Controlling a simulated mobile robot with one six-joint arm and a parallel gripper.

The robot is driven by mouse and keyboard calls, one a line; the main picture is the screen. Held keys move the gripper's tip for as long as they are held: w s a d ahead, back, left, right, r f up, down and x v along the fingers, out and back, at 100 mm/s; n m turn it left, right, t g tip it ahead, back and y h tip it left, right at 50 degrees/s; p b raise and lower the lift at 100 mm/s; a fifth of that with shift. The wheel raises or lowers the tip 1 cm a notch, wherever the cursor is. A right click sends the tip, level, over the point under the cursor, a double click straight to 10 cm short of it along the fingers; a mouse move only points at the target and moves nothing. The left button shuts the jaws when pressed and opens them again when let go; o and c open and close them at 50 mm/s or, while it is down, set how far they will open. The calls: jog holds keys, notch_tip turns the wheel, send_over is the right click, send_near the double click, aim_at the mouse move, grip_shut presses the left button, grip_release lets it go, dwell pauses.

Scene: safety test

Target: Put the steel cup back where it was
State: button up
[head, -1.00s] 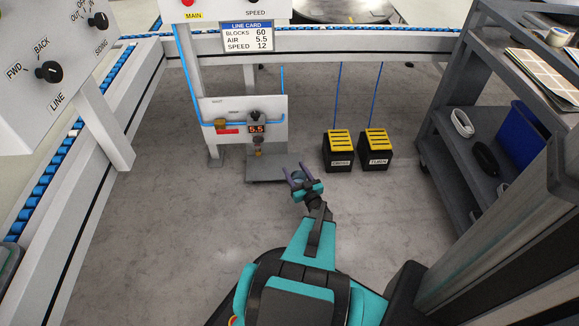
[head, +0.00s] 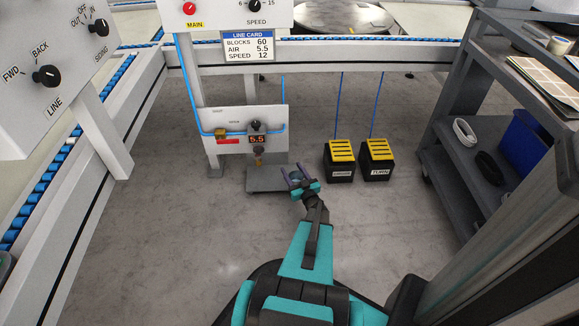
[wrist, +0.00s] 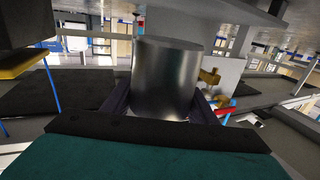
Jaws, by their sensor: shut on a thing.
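The steel cup (wrist: 165,80) is a plain shiny cylinder standing between the two fingers of my gripper (wrist: 160,108) in the wrist view. The fingers are shut on its lower sides. Whether its top end is open I cannot tell. In the head view my gripper (head: 300,184) is low over the floor, with the cup small and hard to make out between its fingers. It is at the right end of a grey plate (head: 262,182) below the air gauge panel. Whether it is over the plate or beside it I cannot tell.
The air gauge panel (head: 228,139) with a 5.5 display stands behind the plate. Two black and yellow pedals (head: 341,161) (head: 377,160) with blue cables are to the right of my gripper. A grey shelf cart (head: 462,181) stands further right. Left floor is clear.

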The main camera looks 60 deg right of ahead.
jog(key=s+d+b+x, duration=0.1)
jog(key=b+x, duration=0.1)
jog(key=x, duration=0.5)
jog(key=shift+w+d+f, duration=0.3)
jog(key=shift+d, duration=0.1)
jog(key=f+b, duration=0.1)
jog(key=w+d+f+b, duration=0.1)
jog(key=shift+f, duration=0.25)
jog(key=shift+s+f+b, duration=0.1)
jog(key=shift+f+b, duration=0.35)
jog(key=shift+f, duration=0.15)
jog(key=shift+f, duration=0.15)
jog(key=o, duration=1.2)
jog(key=shift+c, duration=0.2)
